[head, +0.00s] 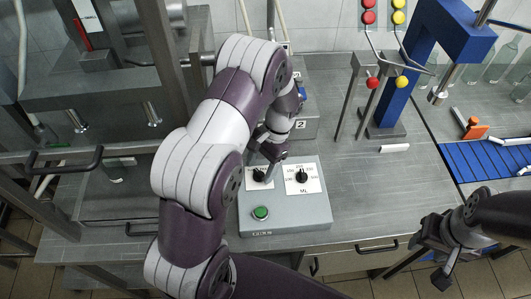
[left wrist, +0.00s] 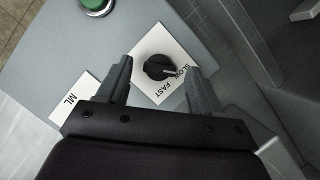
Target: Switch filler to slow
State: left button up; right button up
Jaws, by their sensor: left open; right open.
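The filler control box (head: 284,232) is grey, with a round green button (head: 261,212) and two black knobs. The left knob (head: 259,175) lies on a white SLOW/FAST label; it also shows in the left wrist view (left wrist: 158,67). Its pale pointer mark faces right there, near the end of the word SLOW; its exact setting is hard to tell. My left gripper (head: 264,152) is over this knob, open, with one finger on either side and visible gaps. The right knob (head: 301,175) has an ML scale. My right gripper (head: 447,262) is open and empty at lower right.
A blue frame (head: 445,45) stands at the back right beside red and yellow balls (head: 372,82) on rods. A blue conveyor (head: 478,160) and bottles (head: 499,62) are at the right. My left arm covers the middle left. The bench right of the box is mostly clear.

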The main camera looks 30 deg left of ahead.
pick_arm(q)
jog(key=shift+v, duration=0.85)
jog(key=p+v, duration=1)
jog(key=p, duration=0.1)
